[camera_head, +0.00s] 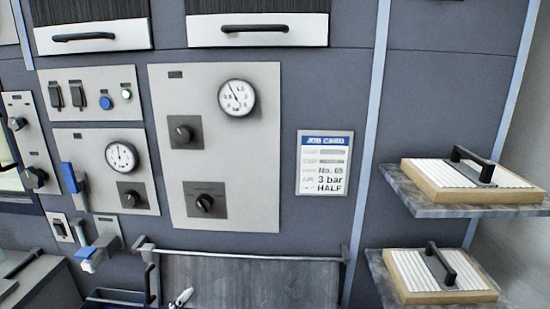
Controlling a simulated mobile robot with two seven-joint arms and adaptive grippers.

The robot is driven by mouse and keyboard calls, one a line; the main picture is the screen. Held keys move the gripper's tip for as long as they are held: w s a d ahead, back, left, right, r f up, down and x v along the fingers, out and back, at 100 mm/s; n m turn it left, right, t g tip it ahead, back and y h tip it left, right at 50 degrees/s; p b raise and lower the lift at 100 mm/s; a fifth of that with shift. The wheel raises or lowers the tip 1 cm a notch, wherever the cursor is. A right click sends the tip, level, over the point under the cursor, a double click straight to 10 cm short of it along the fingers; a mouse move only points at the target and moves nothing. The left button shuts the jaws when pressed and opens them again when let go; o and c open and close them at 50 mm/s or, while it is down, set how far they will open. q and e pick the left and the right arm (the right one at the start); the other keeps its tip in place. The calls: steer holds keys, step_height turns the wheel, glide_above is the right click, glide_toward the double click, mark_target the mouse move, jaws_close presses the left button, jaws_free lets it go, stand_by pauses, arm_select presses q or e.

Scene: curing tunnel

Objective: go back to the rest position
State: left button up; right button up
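Neither of my grippers shows clearly in the head view, and no arm can be made out. The task names no object. In front of me is a dark grey panel wall with a large control plate (237,200) that bears a round gauge (237,97) and two black knobs. A small whitish thing (182,297) shows at the bottom edge, too cut off to identify.
Two shelves at the right hold framed white ribbed boards with black handles, the upper board (460,178) and the lower board (432,270). A metal rail (245,257) runs low across the wall. A blue lever (69,177) and a smaller gauge (121,157) are at the left.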

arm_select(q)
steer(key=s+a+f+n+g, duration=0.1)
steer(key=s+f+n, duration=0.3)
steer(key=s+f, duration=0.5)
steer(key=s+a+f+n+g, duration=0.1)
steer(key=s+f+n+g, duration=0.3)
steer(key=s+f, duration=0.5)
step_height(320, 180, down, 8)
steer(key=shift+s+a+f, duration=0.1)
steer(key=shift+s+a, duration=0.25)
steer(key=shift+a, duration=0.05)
